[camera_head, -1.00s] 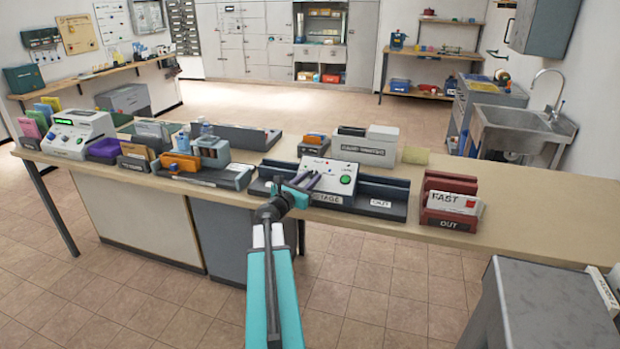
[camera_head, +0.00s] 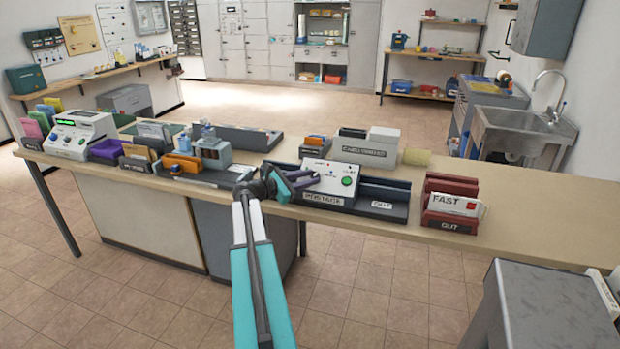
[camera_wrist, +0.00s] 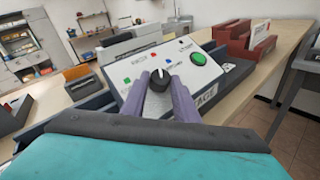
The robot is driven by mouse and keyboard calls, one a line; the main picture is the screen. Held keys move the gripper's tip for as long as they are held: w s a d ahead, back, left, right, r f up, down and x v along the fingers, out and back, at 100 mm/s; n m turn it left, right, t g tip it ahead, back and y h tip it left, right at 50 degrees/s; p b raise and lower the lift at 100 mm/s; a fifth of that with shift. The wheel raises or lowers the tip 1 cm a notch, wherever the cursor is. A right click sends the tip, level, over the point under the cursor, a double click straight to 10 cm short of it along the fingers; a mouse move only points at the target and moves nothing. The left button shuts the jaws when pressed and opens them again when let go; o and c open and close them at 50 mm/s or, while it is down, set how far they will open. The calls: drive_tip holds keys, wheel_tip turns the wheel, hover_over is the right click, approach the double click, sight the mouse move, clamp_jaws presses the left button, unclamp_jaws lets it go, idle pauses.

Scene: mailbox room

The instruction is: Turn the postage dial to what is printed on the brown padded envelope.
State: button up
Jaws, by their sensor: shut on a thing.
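The postage machine (camera_head: 331,183) stands on the long counter, with a white sloped panel and a label on its front. In the wrist view its panel (camera_wrist: 200,88) carries a black dial (camera_wrist: 157,98) with a white pointer mark, small coloured marks around it and a green button (camera_wrist: 199,59). My gripper (camera_wrist: 160,78) is shut on the dial, one purple finger on each side. In the head view my gripper (camera_head: 313,178) reaches the panel from the left. The pointer faces roughly up the panel; the printed words are too small to read. I cannot make out the brown padded envelope for certain.
A dark tray (camera_head: 385,207) adjoins the machine on the right, then a red OUT rack (camera_head: 450,203) holding a white FAST envelope. The counter's right end is clear.

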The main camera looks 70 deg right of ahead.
drive_tip(key=m+y, duration=0.1)
drive_tip(key=m+g+y, duration=0.1)
drive_tip(key=m+g+y+p, duration=0.1)
drive_tip(key=m, duration=0.1)
drive_tip(key=shift+w+d+r, duration=0.25)
drive_tip(key=shift+w+d, duration=0.15)
drive_tip(key=shift+r+m+g+y, duration=0.1)
drive_tip(key=shift+m+g+y, duration=0.2)
drive_tip(key=shift+m+y, duration=1)
drive_tip(key=shift+p, duration=0.3)
drive_tip(key=o, duration=1.1)
drive_tip(key=shift+c, duration=0.2)
